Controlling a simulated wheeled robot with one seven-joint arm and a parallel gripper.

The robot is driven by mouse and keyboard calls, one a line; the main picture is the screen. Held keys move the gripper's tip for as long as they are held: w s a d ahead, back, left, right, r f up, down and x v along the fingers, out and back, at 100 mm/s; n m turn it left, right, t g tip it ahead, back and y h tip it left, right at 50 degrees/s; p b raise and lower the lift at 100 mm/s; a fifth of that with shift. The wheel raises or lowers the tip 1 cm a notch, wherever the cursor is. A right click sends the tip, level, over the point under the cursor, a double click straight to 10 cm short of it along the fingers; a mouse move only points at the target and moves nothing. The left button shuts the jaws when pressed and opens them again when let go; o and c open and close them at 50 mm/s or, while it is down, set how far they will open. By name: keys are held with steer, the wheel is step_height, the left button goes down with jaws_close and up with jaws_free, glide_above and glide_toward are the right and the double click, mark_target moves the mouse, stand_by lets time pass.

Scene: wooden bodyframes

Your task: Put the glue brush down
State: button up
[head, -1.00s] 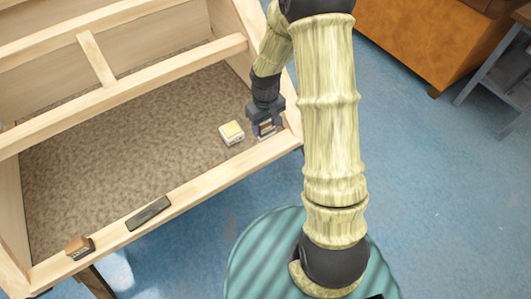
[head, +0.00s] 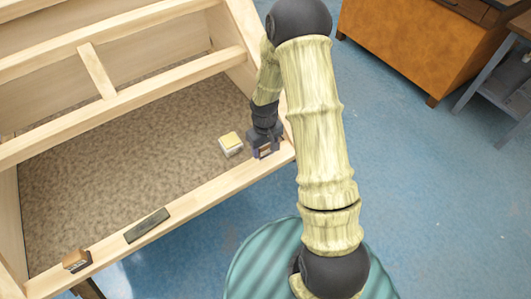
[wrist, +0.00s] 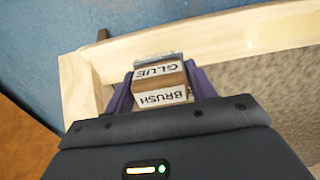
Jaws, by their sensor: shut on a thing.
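The glue brush (wrist: 162,82) is a small block with white label faces reading GLUE and BRUSH and a brown band between them. My gripper (wrist: 160,88) is shut on it, with a purple finger on each side. In the head view my gripper (head: 264,152) points down at the right front corner of the wooden bodyframe (head: 200,200), close to the front rail. The brush shows there only as a small patch between the fingers. I cannot tell whether its underside touches the rail or the panel.
A pale yellow-topped block (head: 231,143) sits on the brown textured panel (head: 110,180), just left of my gripper. A dark grey block (head: 147,225) and a brown-and-black block (head: 77,260) rest on the front rail. The panel between is clear.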

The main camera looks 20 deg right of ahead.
mark_target(265, 154)
steer(key=shift+f, duration=1.8)
steer(key=shift+f, duration=0.15)
steer(key=o, duration=1)
steer(key=shift+c, duration=0.2)
step_height(265, 154, up, 12)
steer(key=shift+r, duration=0.2)
